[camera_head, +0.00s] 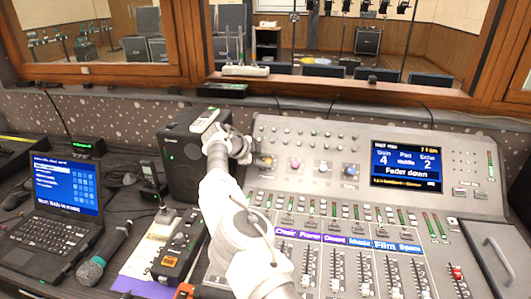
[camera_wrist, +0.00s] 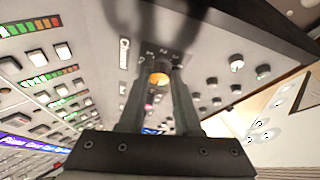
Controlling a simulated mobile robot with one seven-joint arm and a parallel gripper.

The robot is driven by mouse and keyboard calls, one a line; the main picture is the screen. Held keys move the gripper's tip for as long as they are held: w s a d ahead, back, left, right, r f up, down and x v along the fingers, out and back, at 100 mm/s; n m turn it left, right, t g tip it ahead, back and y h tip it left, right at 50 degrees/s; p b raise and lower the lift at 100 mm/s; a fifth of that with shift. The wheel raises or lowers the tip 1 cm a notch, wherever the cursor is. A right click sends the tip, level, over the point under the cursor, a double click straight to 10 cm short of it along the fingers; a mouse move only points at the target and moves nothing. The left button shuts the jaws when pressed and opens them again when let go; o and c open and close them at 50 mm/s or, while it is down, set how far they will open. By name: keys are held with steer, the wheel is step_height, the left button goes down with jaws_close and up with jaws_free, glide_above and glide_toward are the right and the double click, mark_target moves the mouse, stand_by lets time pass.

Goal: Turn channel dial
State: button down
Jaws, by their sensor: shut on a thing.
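The channel dial (camera_wrist: 160,77) is an orange-lit knob on the grey mixing console (camera_head: 300,208). In the wrist view it sits between the two dark fingers of my gripper (camera_wrist: 157,68), which is shut on it. A printed label stands beside the dial, with small marks around it. In the head view my gripper (camera_head: 251,158) is at the console's upper left corner, and my white arm crosses the console's left edge. The dial's exact setting is hard to read.
More knobs, pink (camera_head: 295,164) and blue (camera_head: 351,170), lie to the right. The console screen (camera_head: 406,167) reads Gain 4, Pan middle, Echo 2, Fader down. Faders fill the lower console.

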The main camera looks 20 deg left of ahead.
steer(key=shift+r+m+g+p, duration=0.3)
steer(key=shift+m+p, duration=0.3)
steer(key=shift+p, duration=0.35)
steer(key=shift+f+m+p, duration=0.25)
steer(key=shift+m+p, duration=0.05)
steer(key=shift+p, duration=0.1)
steer(key=c, duration=0.6)
jaws_free()
steer(key=v, duration=1.7)
steer(key=shift+r, duration=0.3)
steer(key=shift+w, duration=0.1)
